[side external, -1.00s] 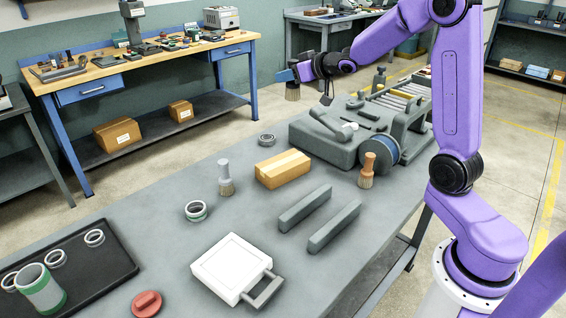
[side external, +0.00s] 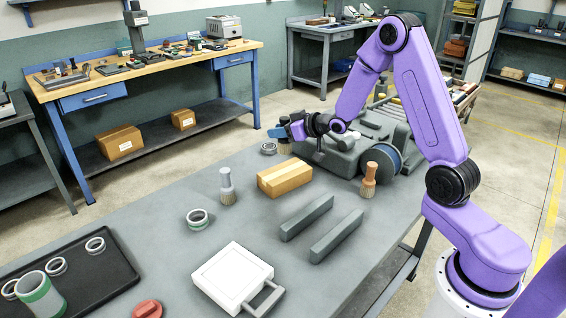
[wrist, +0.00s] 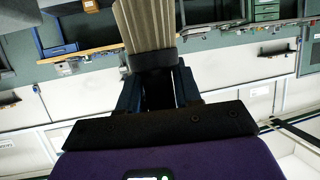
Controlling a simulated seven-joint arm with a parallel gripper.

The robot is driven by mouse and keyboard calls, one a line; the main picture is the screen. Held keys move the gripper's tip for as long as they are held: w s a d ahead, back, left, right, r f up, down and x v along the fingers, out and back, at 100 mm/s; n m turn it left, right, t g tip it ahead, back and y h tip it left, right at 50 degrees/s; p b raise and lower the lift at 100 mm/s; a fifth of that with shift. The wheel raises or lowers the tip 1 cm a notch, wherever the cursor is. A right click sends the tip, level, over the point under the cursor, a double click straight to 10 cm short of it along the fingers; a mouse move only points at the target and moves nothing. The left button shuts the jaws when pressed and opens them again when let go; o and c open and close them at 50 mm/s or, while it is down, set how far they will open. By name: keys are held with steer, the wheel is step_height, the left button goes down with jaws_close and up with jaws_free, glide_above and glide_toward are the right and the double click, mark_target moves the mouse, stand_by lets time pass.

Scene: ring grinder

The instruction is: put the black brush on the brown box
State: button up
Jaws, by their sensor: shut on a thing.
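The brown box (side external: 284,180) is a closed tan carton lying on the grey workbench. My gripper (side external: 279,132) is beyond the box's far edge in the picture and appears raised above the bench. It is shut on the black brush (wrist: 150,28). In the wrist view the brush's tan bristles fill the top middle, and its dark handle sits between the blue fingers. In the side view the bristles (side external: 284,148) point down behind the box's far edge, with a gap showing between them and the box. The handle is mostly hidden there by the gripper.
A grey-handled brush (side external: 227,187) stands left of the box and an orange-handled brush (side external: 370,180) stands to its right. Two grey bars (side external: 320,228) lie in front. The grinder (side external: 345,150) is close behind on the right. A metal ring (side external: 269,148) lies near the bristles.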

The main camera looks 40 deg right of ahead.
mark_target(281, 150)
steer(key=shift+f, duration=3.35)
steer(key=shift+f, duration=0.15)
steer(key=o, duration=1.1)
steer(key=shift+c, duration=0.2)
